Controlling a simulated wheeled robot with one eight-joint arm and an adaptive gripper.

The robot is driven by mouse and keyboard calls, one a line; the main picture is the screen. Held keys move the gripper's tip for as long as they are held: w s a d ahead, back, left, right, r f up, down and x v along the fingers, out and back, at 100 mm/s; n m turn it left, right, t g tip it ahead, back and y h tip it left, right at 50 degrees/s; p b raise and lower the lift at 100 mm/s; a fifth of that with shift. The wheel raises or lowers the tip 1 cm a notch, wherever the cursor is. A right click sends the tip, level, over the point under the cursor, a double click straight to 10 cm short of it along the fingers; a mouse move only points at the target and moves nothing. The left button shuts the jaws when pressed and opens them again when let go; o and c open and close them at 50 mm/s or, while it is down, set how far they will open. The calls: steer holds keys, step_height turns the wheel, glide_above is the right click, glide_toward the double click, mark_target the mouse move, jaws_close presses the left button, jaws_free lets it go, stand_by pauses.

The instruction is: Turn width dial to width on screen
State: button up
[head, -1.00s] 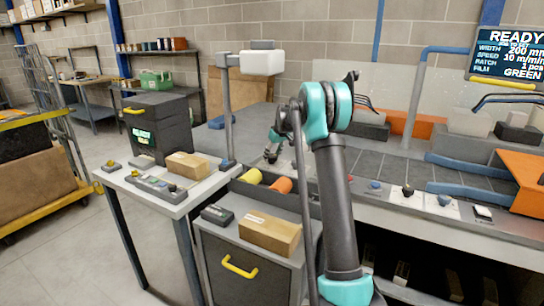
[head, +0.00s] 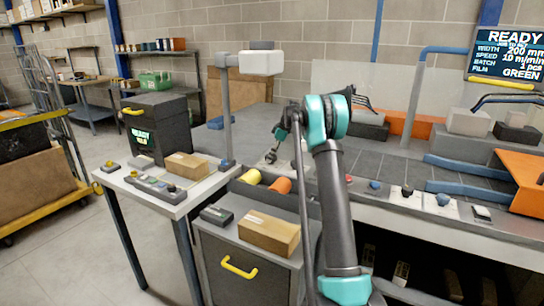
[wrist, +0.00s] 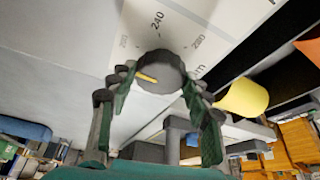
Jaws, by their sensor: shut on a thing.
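The width dial (wrist: 165,70) is a dark grey round knob with a yellow pointer mark, on a pale plate printed with numbers including 240. My gripper (wrist: 158,88) has its green-padded fingers on both sides of the knob and is shut on it. The yellow mark lies on the knob's left side in the wrist view; the exact number it meets is unclear. In the head view my gripper (head: 272,158) is small at the bench's left end, and the dial is too small to make out. The screen (head: 508,55) reads READY, width 200 mm, film GREEN.
Several other knobs and buttons line the bench front, including a black knob (head: 407,190). A cardboard box (head: 269,234) sits on the cabinet.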

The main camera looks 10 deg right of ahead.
stand_by(0.4)
steer(key=o, duration=1.2)
steer(key=shift+c, duration=0.2)
steer(key=shift+r, duration=0.1)
steer(key=v, duration=1.1)
steer(key=shift+d+r, duration=0.2)
steer(key=shift+r, duration=0.2)
steer(key=shift+s, duration=0.1)
